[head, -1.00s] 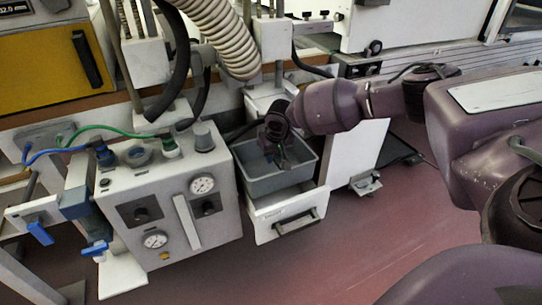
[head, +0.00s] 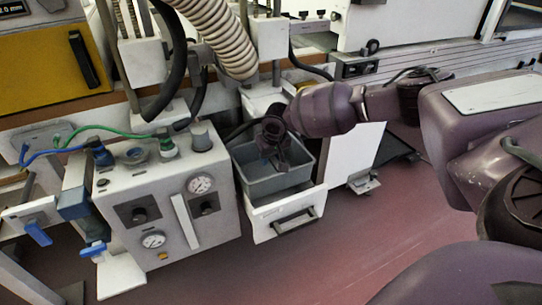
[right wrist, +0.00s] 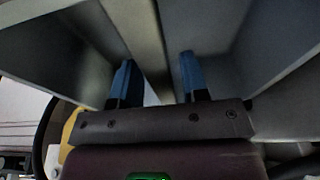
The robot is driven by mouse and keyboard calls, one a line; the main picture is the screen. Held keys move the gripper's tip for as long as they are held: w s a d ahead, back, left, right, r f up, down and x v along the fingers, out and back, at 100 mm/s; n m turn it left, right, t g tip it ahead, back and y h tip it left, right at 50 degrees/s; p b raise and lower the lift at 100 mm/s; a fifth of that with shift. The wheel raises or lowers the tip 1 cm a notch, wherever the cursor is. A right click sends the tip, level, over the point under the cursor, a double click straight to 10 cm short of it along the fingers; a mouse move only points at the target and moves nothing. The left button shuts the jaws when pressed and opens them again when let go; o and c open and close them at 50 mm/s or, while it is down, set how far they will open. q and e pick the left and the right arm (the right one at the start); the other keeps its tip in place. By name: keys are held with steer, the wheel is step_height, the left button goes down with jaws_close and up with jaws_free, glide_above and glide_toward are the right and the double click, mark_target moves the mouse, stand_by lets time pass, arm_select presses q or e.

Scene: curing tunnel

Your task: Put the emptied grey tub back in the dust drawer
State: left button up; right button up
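The grey tub (head: 284,184) sits in the pulled-out white dust drawer (head: 263,231), upright as far as I can see. Its visible inside looks empty, but my gripper hides the back left part. My right gripper (head: 268,158) points down into the tub near its back left side. In the right wrist view its two blue fingers (right wrist: 157,82) stand apart, with a pale grey strip and the grey walls beyond them. I cannot tell whether they touch the tub. My left gripper is not in view.
A white control box (head: 168,205) with gauges stands close left of the drawer. A ribbed hose (head: 222,38) hangs above and behind. A white panel (head: 352,152) stands just right of the drawer. The red floor (head: 350,235) in front is clear.

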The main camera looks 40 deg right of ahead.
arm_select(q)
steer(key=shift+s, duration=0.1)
arm_select(e)
steer(key=shift+o, duration=0.4)
steer(key=shift+r, duration=0.1)
steer(key=shift+r, duration=0.2)
steer(key=p+v, duration=0.1)
steer(key=v, duration=0.2)
steer(key=p+v, duration=0.1)
steer(key=v, duration=0.2)
steer(key=shift+w+r, duration=0.2)
steer(key=shift+r, duration=0.1)
arm_select(q)
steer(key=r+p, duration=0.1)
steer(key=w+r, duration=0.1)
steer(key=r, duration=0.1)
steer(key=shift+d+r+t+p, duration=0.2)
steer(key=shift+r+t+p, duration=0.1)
steer(key=shift+p, duration=0.05)
arm_select(e)
steer(key=v, duration=0.6)
steer(key=shift+s, duration=0.2)
